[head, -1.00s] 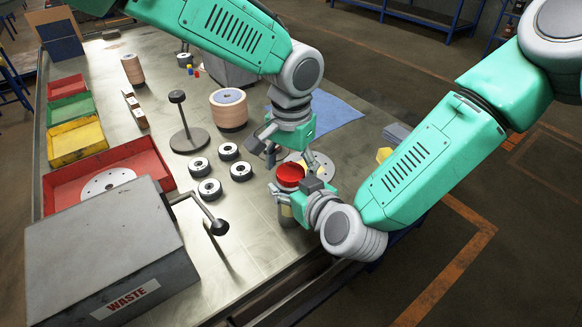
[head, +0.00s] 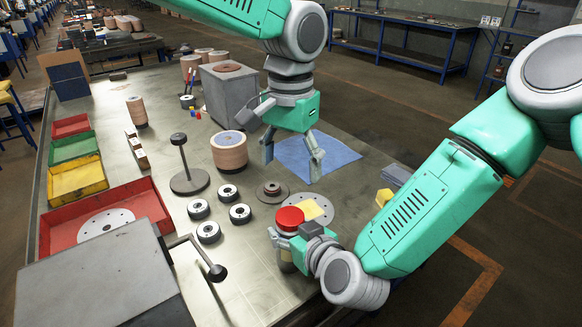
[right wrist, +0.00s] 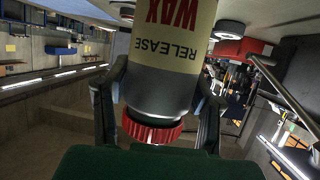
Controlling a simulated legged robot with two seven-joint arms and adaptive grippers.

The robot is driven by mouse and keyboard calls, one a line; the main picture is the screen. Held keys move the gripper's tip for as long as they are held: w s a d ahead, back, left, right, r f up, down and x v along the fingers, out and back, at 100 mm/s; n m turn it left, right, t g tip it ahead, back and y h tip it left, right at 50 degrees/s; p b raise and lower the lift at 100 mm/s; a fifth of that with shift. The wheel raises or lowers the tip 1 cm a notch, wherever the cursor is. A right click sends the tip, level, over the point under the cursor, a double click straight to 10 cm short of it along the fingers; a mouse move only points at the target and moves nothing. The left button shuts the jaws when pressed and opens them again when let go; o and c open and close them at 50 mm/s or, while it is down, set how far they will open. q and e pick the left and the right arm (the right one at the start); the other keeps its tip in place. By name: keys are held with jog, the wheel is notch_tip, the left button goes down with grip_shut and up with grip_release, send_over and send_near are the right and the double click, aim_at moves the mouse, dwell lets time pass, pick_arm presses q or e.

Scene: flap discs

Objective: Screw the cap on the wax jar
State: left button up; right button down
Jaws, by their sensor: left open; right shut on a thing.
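The wax jar (head: 287,257) stands near the table's front edge, its body partly hidden by my right gripper. The red cap (head: 289,217) is on top of it. In the right wrist view the jar (right wrist: 165,40) appears upside down with its "RELEASE WAX" label, and the ribbed red cap (right wrist: 150,131) sits at its mouth. I cannot tell how tightly it is seated. My right gripper (head: 287,243) is shut on the jar, a finger on each side. My left gripper (head: 291,160) is open and empty, above and behind the cap, clear of it.
A perforated disc (head: 326,207) with a yellow piece (head: 311,209) lies behind the jar. A brown flanged disc (head: 272,191) and several black-and-white rings (head: 209,231) lie left. The waste box (head: 90,285) with its lever (head: 215,272) is front left. A blue cloth (head: 335,157) lies behind.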

jog(key=c, duration=0.6)
grip_release()
jog(key=v, duration=1.2)
jog(key=shift+w+d, duration=0.1)
jog(key=shift+r, duration=0.1)
